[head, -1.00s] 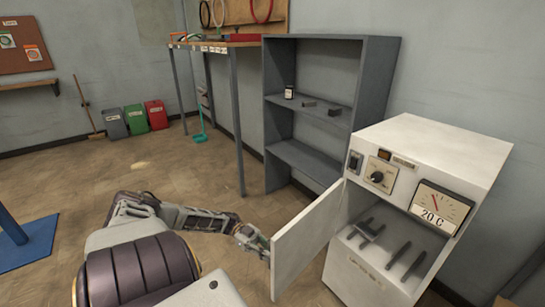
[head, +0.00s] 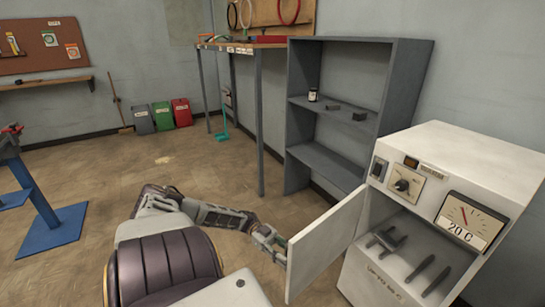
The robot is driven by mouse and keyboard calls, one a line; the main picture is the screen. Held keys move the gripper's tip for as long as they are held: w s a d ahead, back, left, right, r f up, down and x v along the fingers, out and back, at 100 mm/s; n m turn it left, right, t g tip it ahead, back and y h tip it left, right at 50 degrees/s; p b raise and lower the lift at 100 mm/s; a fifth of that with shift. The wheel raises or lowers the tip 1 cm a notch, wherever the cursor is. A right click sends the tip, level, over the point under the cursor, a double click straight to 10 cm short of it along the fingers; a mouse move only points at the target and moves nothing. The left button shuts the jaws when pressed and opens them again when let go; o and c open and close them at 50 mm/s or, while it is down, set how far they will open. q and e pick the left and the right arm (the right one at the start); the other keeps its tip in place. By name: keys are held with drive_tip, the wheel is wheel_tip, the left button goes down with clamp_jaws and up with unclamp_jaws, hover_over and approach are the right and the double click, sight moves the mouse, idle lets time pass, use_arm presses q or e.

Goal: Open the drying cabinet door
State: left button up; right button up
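The white drying cabinet (head: 468,160) stands at the right, with a knob, a switch and a dial marked 20 C on its front. Its door (head: 325,245) stands wide open, swung out to the left. Inside the open chamber, several dark metal parts (head: 420,268) lie on the floor of the compartment. My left gripper (head: 282,248) is at the outer left edge of the door, partly hidden behind it. I cannot tell whether its fingers are open or touching the door. My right gripper is not in view.
A grey shelf unit (head: 339,166) with a small jar and dark blocks stands behind the door. A wooden-topped bench (head: 250,45) is to its left. Grey, green and red bins (head: 161,116) stand by the far wall. A blue stand (head: 45,215) is at the left. The floor between is clear.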

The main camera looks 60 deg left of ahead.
use_arm(q)
drive_tip(key=v, duration=1.1)
drive_tip(key=shift+a, duration=0.25)
drive_tip(key=shift+s, duration=0.1)
idle(0.8)
